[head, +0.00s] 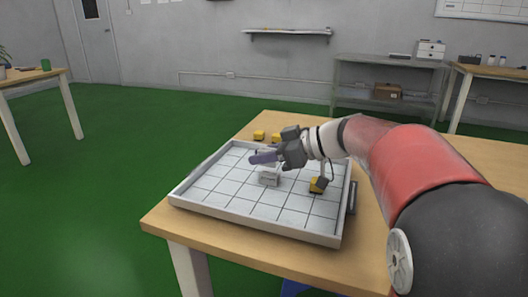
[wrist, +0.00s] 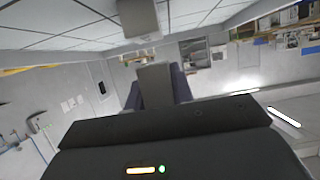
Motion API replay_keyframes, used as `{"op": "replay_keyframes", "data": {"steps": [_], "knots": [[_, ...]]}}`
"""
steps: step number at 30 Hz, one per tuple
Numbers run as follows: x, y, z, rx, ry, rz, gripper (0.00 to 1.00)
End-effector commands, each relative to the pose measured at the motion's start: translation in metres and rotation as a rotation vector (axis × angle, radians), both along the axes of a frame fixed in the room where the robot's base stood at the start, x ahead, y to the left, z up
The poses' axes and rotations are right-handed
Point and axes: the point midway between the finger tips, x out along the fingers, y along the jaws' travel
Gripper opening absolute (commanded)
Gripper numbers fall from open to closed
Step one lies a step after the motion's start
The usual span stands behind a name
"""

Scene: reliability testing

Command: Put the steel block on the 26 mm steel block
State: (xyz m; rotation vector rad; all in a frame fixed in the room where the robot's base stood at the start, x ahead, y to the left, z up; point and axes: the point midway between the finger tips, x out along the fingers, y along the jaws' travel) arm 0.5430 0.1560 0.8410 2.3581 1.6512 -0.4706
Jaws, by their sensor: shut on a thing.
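In the head view my gripper (head: 264,156) reaches in level from the right, low over the gridded tray (head: 225,197). In the wrist view my gripper (wrist: 157,92) is shut on a grey steel block (wrist: 155,80), with a dark purplish finger on each side. I cannot make this held block out clearly in the head view. Another pale grey block (head: 268,180) stands on the tray just below the fingers. It also shows in the wrist view (wrist: 137,18), at the top edge and apart from the held block in the picture. I cannot read either block's size.
A yellow and dark item (head: 317,186) sits at the tray's right side. Two small yellow things (head: 259,135) (head: 276,137) lie behind the tray on the wooden table (head: 400,235). The tray has a raised rim, and its front left squares are bare.

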Motion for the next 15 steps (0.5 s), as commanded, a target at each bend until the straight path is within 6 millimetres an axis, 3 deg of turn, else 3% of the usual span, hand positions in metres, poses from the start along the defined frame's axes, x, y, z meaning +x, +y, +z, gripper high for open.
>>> {"op": "replay_keyframes", "data": {"steps": [7, 8, 12, 15], "knots": [[0.0001, 0.0002, -0.0053, 0.0, 0.0, 0.0, 0.0], [0.0001, 0.0002, -0.0063, -0.001, 0.0, 0.0, 0.25], [0.0001, 0.0001, -0.0068, -0.002, 0.002, 0.0, 0.43], [0.0002, 0.0001, -0.007, -0.002, 0.002, 0.0, 0.45]]}}
